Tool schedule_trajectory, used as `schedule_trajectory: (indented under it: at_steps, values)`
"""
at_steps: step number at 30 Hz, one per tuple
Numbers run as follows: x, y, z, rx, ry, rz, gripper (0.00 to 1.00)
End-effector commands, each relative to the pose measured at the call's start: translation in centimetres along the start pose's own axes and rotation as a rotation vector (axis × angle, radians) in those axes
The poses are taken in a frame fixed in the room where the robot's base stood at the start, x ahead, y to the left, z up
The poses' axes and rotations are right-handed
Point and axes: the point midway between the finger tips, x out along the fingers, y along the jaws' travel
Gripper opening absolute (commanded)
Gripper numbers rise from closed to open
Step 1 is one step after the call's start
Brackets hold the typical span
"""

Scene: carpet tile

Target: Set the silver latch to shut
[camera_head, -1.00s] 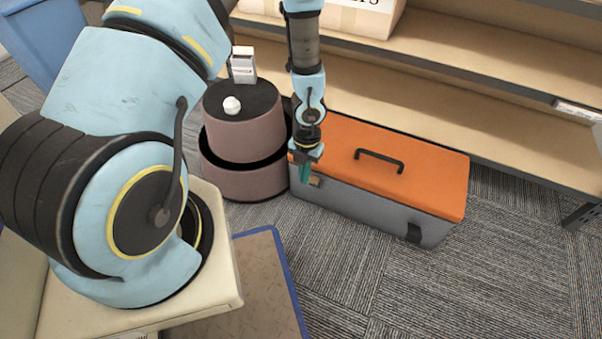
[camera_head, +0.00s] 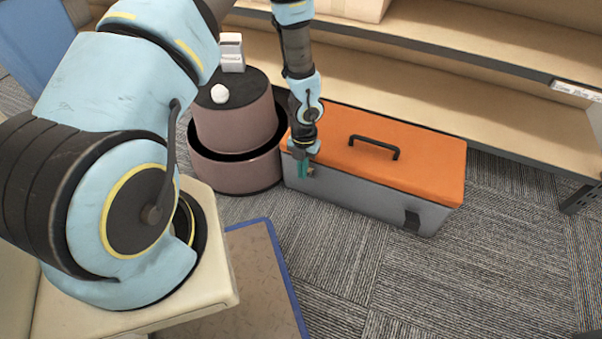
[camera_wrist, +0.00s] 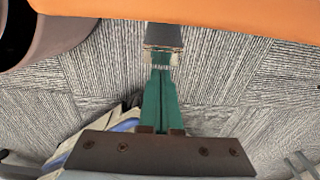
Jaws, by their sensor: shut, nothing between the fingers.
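A toolbox with a closed orange lid (camera_head: 415,160) and a grey body (camera_head: 355,198) stands on the carpet. The silver latch (camera_wrist: 163,37) shows in the wrist view as a small dark grey and metallic piece extending out past the lid's edge. In the head view it is mostly hidden behind my gripper, at the left of the box's front; its exact angle is unclear. My gripper (camera_head: 303,168) has green fingers, shut and empty. In the wrist view the fingertips (camera_wrist: 160,72) are at the latch's outer end; I cannot tell whether they touch it.
A black latch (camera_head: 412,221) hangs on the front's right side. A black handle (camera_head: 374,145) tops the lid. A round two-tier pink-brown stand (camera_head: 235,125) is close on the left, shelving (camera_head: 480,110) behind. Carpet in front of the box is clear.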

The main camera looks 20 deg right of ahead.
Motion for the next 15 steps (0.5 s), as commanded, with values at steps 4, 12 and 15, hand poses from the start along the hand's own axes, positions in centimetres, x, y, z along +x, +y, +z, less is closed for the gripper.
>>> schedule_trajectory:
  at_steps: [4,12,15]
  values:
    - [-0.02,-0.01,-0.01,0.000,0.000,0.000,0.00]
    - [-0.87,-0.03,0.64,-0.002,0.001,-0.002,0.00]
    - [-0.78,-0.01,0.87,0.000,0.000,-0.001,0.00]
